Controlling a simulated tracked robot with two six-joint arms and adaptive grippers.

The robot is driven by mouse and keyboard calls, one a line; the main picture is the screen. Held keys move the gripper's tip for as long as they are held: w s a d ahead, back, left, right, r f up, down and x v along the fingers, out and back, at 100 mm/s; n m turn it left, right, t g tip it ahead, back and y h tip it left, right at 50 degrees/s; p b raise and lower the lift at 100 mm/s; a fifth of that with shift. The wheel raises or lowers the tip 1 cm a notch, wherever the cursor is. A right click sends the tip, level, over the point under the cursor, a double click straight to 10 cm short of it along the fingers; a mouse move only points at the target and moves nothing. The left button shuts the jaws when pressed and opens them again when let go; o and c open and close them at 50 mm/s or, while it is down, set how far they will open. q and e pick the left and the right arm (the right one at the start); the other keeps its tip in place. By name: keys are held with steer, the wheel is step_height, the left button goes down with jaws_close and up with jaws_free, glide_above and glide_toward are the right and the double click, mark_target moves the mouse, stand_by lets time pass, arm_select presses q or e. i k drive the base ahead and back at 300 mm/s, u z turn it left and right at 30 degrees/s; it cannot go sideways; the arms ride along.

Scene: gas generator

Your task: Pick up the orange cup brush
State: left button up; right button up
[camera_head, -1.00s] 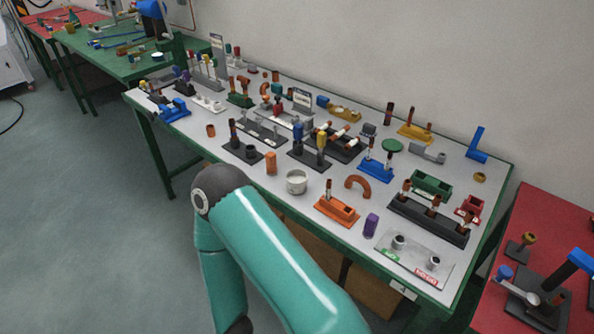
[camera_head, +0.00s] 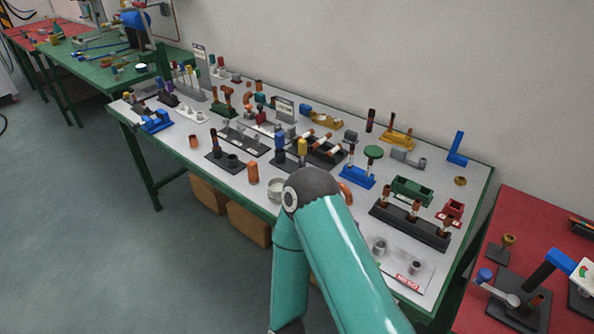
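Several orange parts stand on the white-topped table (camera_head: 168,172), and I cannot tell which is the orange cup brush. An upright orange cylinder (camera_head: 253,172) stands near the front edge, left of a pale round cup (camera_head: 277,190). A small orange-brown piece (camera_head: 193,141) stands further left. An orange arch (camera_head: 346,192) is partly hidden behind my teal arm. The arm's elbow covers part of the table's front middle, and its lower link hangs down in front of the table. Neither gripper is in view.
The table is crowded with blue, green, black and yellow fixtures, including a long black holder (camera_head: 411,228) at right. A red table (camera_head: 470,270) adjoins at right and a green table (camera_head: 82,72) stands at far left. Brown boxes (camera_head: 248,224) sit underneath. Open floor lies left.

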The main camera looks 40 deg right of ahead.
mark_target(254, 179)
steer(key=z, duration=0.5)
steer(key=i, duration=1)
